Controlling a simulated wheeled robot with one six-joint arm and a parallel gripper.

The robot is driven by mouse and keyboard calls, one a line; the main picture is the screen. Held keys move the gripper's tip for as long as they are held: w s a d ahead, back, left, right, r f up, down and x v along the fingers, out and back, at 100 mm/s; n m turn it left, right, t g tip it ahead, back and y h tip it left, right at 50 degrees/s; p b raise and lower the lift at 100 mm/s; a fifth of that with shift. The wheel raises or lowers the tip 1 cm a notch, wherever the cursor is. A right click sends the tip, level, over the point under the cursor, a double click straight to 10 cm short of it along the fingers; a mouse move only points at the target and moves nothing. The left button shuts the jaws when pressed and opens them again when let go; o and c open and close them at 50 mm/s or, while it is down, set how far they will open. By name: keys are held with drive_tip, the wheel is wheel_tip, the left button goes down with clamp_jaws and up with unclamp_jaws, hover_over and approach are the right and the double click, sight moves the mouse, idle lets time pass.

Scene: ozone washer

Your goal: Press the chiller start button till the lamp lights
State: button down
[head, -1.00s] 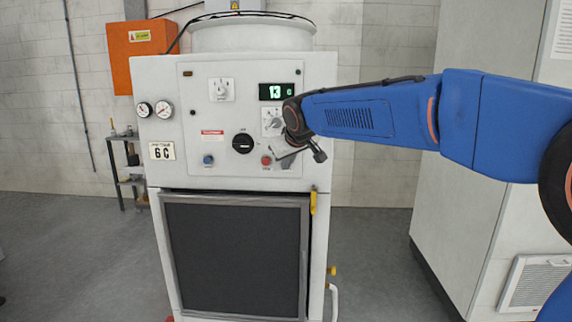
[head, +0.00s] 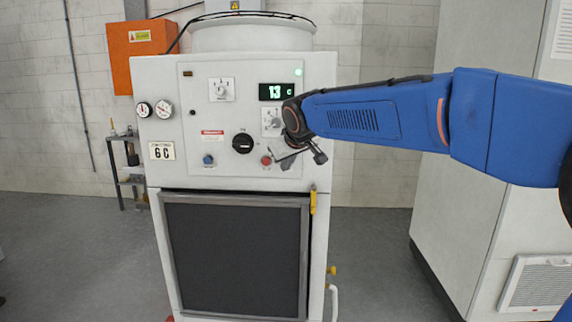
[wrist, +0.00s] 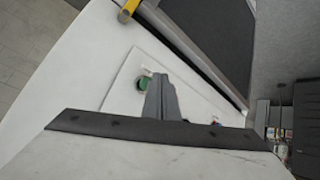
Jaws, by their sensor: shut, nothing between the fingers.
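The white chiller (head: 320,100) stands ahead with its control panel (head: 255,100) facing me. A small lamp (head: 299,72) at the panel's top right glows green. My gripper (head: 285,160) is shut and empty at the panel's lower right, beside the red button (head: 266,160). In the wrist view a green button (wrist: 142,84) shows right beside the closed fingers (wrist: 158,80), which partly cover it. I cannot tell whether they touch it. The green button is hidden behind my gripper in the head view.
The display (head: 277,92) reads 13 C. A black rotary knob (head: 243,144) and a blue button (head: 208,160) sit left of my gripper. A dark grille (head: 236,255) is below. A tall grey cabinet (head: 480,240) stands at the right.

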idle(0.3)
drive_tip(key=s, duration=0.5)
drive_tip(key=shift+a, duration=0.1)
idle(0.7)
drive_tip(key=s+d+f+m+g+h, duration=0.15)
drive_tip(key=s+d+f, duration=0.25)
drive_tip(key=s+d, duration=0.45)
drive_tip(key=s+d+f+m+h, duration=0.1)
drive_tip(key=s+d+f+m, duration=0.15)
drive_tip(key=s+d, duration=0.65)
drive_tip(key=s+d+f+m+g, duration=0.1)
drive_tip(key=s+d+f, duration=0.6)
drive_tip(key=s, duration=0.3)
drive_tip(key=s+d+f+m+g, duration=0.1)
drive_tip(key=s+d+f+m, duration=0.1)
drive_tip(key=s+d+f, duration=0.5)
drive_tip(key=s+f, duration=0.2)
drive_tip(key=s, duration=0.1)
drive_tip(key=shift+d+g, duration=0.35)
